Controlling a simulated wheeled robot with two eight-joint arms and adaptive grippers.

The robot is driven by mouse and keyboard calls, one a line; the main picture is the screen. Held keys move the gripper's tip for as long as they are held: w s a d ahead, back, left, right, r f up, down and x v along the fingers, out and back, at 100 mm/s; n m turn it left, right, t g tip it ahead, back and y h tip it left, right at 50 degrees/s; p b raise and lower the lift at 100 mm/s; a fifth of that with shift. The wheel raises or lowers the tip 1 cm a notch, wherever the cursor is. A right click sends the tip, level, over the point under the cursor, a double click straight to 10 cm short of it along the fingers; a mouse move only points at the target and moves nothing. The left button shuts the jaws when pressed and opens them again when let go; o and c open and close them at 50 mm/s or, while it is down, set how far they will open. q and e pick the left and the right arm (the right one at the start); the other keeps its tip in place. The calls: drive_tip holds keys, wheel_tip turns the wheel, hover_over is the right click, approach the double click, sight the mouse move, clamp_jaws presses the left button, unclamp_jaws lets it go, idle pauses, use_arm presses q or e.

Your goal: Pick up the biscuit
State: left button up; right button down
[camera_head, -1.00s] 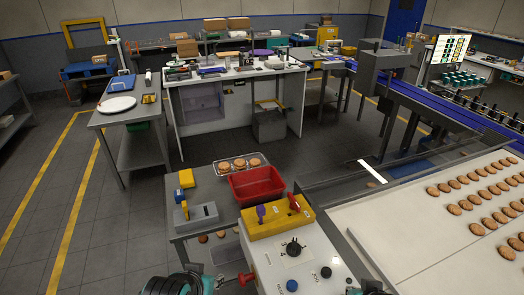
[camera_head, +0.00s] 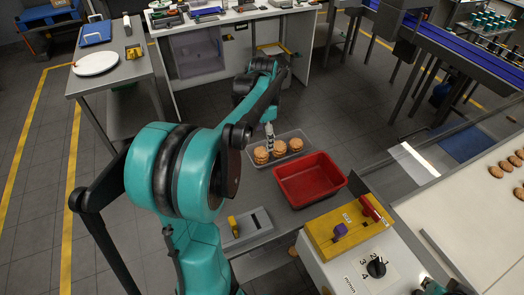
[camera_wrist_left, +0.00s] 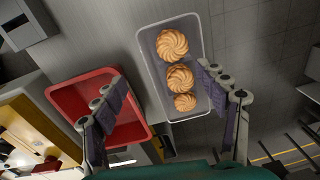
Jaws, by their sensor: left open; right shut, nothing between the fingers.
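Round golden swirled biscuits stand in a row in a clear tray (camera_head: 262,167) beside the red bin. In the head view the near-left biscuit (camera_head: 261,156) is partly beside my left gripper (camera_head: 269,134), whose fingers point down over the tray. The left wrist view shows three biscuits, a large one (camera_wrist_left: 172,44), a middle one (camera_wrist_left: 180,78) and a smaller-looking one (camera_wrist_left: 185,102), in the tray (camera_wrist_left: 151,75). My left gripper is open and empty, its fingers apart with the tray beyond them. My right gripper's fingers do not show.
The red bin (camera_head: 310,182) stands right of the tray. A yellow control box (camera_head: 345,228) with a red lever sits in front, and a grey device (camera_head: 246,226) lies at left. More biscuits (camera_head: 505,167) lie on the white surface at far right.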

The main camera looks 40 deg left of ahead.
sight(260, 151)
use_arm(q)
drive_tip(key=a, duration=0.1)
drive_tip(key=a+f, duration=0.1)
drive_tip(key=a, duration=0.1)
drive_tip(key=shift+w+f+m+g, duration=0.1)
drive_tip(key=shift+w+m+g, duration=0.1)
drive_tip(key=shift+m+g, duration=0.1)
drive_tip(key=f, duration=0.1)
drive_tip(key=f+b, duration=0.1)
drive_tip(key=shift+a+f, duration=0.2)
drive_tip(key=shift+f, duration=0.15)
use_arm(e)
drive_tip(key=shift+f, duration=0.4)
use_arm(q)
drive_tip(key=f, duration=0.1)
drive_tip(key=f+b, duration=0.1)
drive_tip(key=f, duration=0.1)
drive_tip(key=w+f+b, duration=0.1)
drive_tip(key=f, duration=0.1)
drive_tip(key=shift+d+f, duration=0.2)
drive_tip(key=shift+d, duration=0.1)
use_arm(e)
wheel_tip(260, 151, down, 2)
drive_tip(key=shift+f, duration=0.2)
use_arm(q)
drive_tip(key=shift+r, duration=0.1)
drive_tip(key=c, duration=0.8)
